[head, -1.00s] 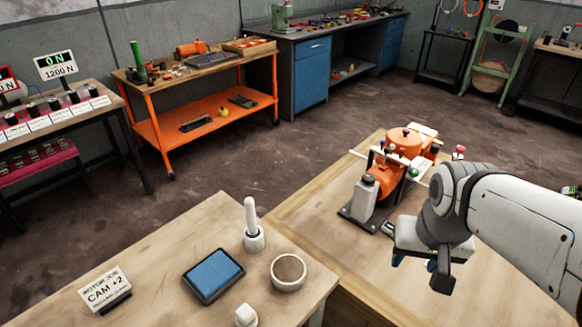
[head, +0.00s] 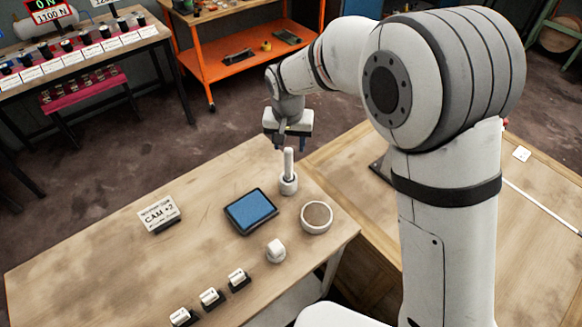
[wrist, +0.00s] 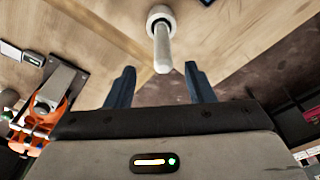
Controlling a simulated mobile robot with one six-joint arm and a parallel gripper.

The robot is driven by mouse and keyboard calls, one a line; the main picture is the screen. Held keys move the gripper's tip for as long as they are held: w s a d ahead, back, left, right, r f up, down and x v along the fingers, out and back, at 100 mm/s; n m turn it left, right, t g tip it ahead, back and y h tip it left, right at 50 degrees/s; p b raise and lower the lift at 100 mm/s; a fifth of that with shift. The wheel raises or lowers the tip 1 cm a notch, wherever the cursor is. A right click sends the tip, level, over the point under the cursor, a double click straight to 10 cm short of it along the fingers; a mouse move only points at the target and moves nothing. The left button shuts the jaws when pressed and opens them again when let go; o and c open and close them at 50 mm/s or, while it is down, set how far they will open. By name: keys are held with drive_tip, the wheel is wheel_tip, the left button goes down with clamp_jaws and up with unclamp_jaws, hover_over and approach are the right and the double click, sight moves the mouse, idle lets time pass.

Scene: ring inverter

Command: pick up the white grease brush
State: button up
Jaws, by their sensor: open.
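The white grease brush (head: 289,165) stands upright in a small round white holder (head: 288,184) near the far right edge of the wooden table. My gripper (head: 289,143) is open and empty, pointing down just above the top of the brush handle. In the wrist view the brush (wrist: 162,50) stands out from its holder (wrist: 160,16), and its handle end lies between and just beyond the two dark blue fingers of my gripper (wrist: 157,80). I cannot see contact between the fingers and the handle.
A blue pad in a black tray (head: 251,210), a white bowl with brown contents (head: 316,216) and a small white knob-like piece (head: 275,250) stand near the brush. A CAM +2 sign (head: 159,214) is to the left. The table's far left part is bare.

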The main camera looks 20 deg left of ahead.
sight(288, 159)
drive_tip(key=f, duration=0.2)
drive_tip(key=f+p, duration=0.1)
drive_tip(key=f, duration=0.2)
drive_tip(key=w+f+p, duration=0.1)
drive_tip(key=f, duration=0.1)
drive_tip(key=shift+a+f, duration=0.4)
clamp_jaws()
